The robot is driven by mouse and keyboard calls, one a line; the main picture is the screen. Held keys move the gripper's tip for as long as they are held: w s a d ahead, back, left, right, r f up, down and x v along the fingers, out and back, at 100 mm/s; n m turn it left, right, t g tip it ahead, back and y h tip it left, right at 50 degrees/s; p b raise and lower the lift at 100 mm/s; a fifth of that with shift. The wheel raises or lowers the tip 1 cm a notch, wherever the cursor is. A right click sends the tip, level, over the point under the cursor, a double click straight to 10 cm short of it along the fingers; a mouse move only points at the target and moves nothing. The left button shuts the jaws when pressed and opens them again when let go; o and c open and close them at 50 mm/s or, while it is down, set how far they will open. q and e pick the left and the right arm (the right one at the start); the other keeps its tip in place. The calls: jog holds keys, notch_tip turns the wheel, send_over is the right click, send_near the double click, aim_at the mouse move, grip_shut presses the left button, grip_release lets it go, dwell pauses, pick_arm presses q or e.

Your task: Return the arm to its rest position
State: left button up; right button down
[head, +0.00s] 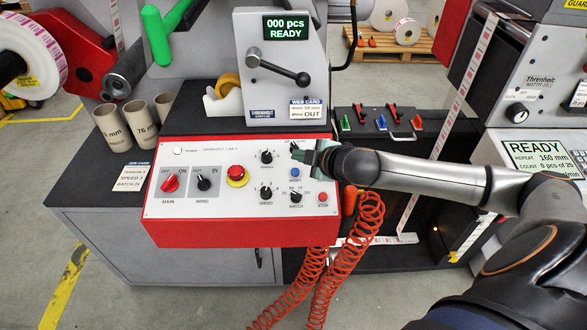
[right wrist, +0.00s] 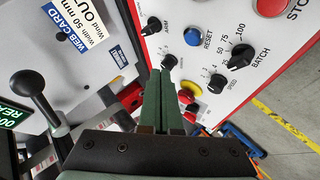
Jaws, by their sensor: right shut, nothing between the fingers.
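My right arm comes in from the right in the head view. Its gripper (head: 310,156) is over the upper right part of the control panel (head: 215,222), close to a black knob there. In the right wrist view its green fingers (right wrist: 166,78) are together with nothing between them. I cannot tell whether the tips touch the panel. The blue reset button (right wrist: 192,36), the batch knob (right wrist: 240,56) and the speed knob (right wrist: 217,83) show beside the fingers. My left gripper is not in view.
The lever (head: 280,71) stands behind the panel, under a display (head: 286,27) reading 000 pcs READY. Red coiled hose (head: 325,270) hangs below the panel's right end. Cardboard cores (head: 113,126) stand at left. Another machine (head: 530,80) is at right, near my arm.

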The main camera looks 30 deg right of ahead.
jog(key=shift+a, duration=0.1)
jog(key=shift+m+g+y, duration=0.3)
jog(key=shift+m+g, duration=0.2)
jog(key=shift+m, duration=0.1)
jog(key=s+a+f, duration=0.1)
jog(key=a, duration=0.1)
jog(key=s+a+f, duration=0.2)
jog(key=a+f, duration=0.1)
jog(key=shift+s+a, duration=0.35)
jog(key=s+a+f+m+g, duration=0.2)
jog(key=s+m, duration=0.1)
jog(key=s, duration=0.5)
jog(key=s+a+f+m+g+h, duration=0.1)
jog(key=s+a+f+m+g, duration=0.15)
jog(key=s, duration=0.45)
jog(key=s+a+f+m+g, duration=0.1)
jog(key=s+f+m+g, duration=0.2)
jog(key=s, duration=0.5)
jog(key=w+a+f+t+y, duration=0.1)
jog(key=w+a+f+t, duration=0.1)
jog(key=f, duration=0.3)
jog(key=w+a+f+t+y, duration=0.1)
jog(key=w+a+f+t, duration=0.1)
jog(key=f+t, duration=0.2)
notch_tip(320, 180, down, 2)
jog(key=shift+a+f, duration=0.1)
jog(key=shift+a, duration=0.15)
